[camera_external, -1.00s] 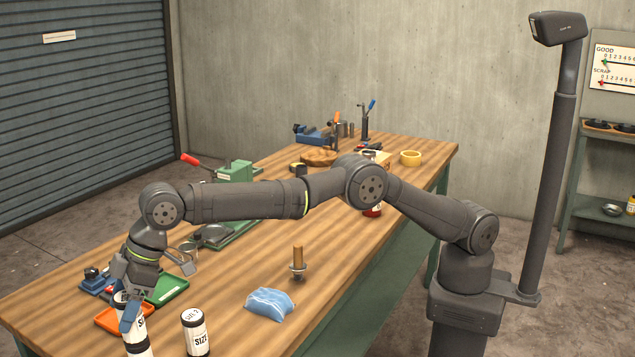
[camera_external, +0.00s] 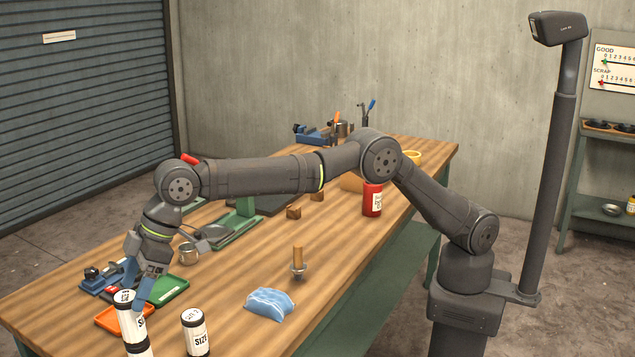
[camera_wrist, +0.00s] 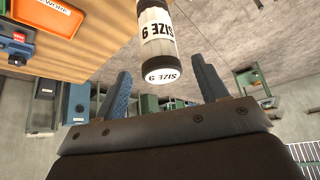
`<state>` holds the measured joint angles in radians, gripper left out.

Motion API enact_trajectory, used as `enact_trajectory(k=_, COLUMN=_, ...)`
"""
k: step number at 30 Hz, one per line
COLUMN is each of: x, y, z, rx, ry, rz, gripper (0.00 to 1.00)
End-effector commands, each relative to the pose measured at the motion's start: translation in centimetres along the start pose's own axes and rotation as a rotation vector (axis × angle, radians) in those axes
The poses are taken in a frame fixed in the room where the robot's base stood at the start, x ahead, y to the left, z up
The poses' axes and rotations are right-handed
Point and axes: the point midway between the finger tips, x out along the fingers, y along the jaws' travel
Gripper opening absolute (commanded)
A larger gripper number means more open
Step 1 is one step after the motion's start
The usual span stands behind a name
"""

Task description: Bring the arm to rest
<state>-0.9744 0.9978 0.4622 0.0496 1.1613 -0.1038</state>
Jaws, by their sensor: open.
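My gripper (camera_external: 139,290) is at the front left of the bench, just above and behind a white and black canister. It also shows in the wrist view (camera_wrist: 160,90), with its two blue fingers apart and nothing between them. The canister (camera_external: 134,322) stands upright near the bench's left front edge, and its "SIZE 9" label shows in the wrist view (camera_wrist: 158,42). My arm reaches leftward over the bench from its base at the right.
A second canister (camera_external: 195,332) stands to the right. An orange tray (camera_external: 110,318) and a green tray (camera_external: 170,290) lie close by. A blue cloth (camera_external: 270,305), a wooden-handled tool (camera_external: 298,262) and a red can (camera_external: 372,200) are further right. The bench (camera_external: 235,280) is bare between them.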

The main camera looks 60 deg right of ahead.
Motion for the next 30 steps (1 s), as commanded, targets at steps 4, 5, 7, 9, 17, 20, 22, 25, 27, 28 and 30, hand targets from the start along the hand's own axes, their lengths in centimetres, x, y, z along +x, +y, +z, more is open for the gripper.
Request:
enact_trajectory(k=4, x=-3.0, y=0.0, z=0.0, rx=0.0, ry=0.001, rz=0.0, gripper=0.66)
enact_trajectory(k=5, x=-3.6, y=0.0, z=0.0, rx=0.0, ry=0.001, rz=0.0, gripper=0.66)
enact_trajectory(k=7, x=-5.0, y=0.0, z=-0.1, rx=0.0, ry=0.002, rz=0.0, gripper=0.66)
enact_trajectory(k=9, x=-5.0, y=0.0, z=0.2, rx=0.0, ry=-0.006, rz=-0.001, gripper=0.66)
enact_trajectory(k=17, x=0.4, y=0.0, z=0.1, rx=0.0, ry=-0.003, rz=0.0, gripper=0.66)
enact_trajectory(k=20, x=2.2, y=0.0, z=0.1, rx=0.0, ry=-0.003, rz=0.0, gripper=0.66)
enact_trajectory(k=22, x=3.4, y=0.0, z=0.1, rx=0.0, ry=-0.003, rz=0.0, gripper=0.66)
enact_trajectory(k=25, x=5.0, y=0.0, z=0.1, rx=0.0, ry=-0.003, rz=0.0, gripper=0.66)
enact_trajectory(k=27, x=6.1, y=0.0, z=0.1, rx=0.0, ry=-0.003, rz=0.0, gripper=0.66)
enact_trajectory(k=28, x=6.6, y=0.0, z=0.1, rx=0.0, ry=-0.003, rz=0.0, gripper=0.66)
enact_trajectory(k=30, x=6.0, y=0.0, z=-0.4, rx=0.0, ry=0.004, rz=0.0, gripper=0.66)
